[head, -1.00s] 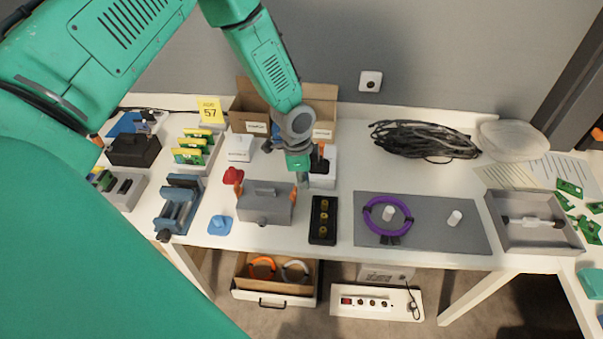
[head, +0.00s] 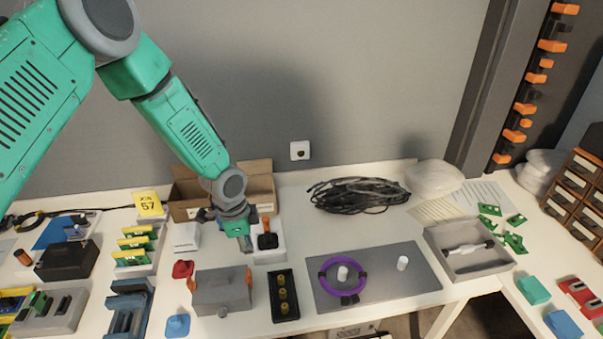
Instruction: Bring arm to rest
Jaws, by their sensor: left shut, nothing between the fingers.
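My left arm comes in from the upper left in the head view. Its gripper (head: 246,244) points down above the table, just behind the grey box with orange clips (head: 222,291) and left of the white holder with a black and orange item (head: 268,244). The gripper is shut with nothing in it. Whether its tips touch anything is hard to tell. My right gripper is not in view.
Two open cartons (head: 187,212) stand behind the gripper. A black block with brass pieces (head: 284,295), a purple ring (head: 326,279) on a grey mat (head: 408,264), a black cable coil (head: 358,194) and a grey tray (head: 478,270) lie to the right. Small parts crowd the left.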

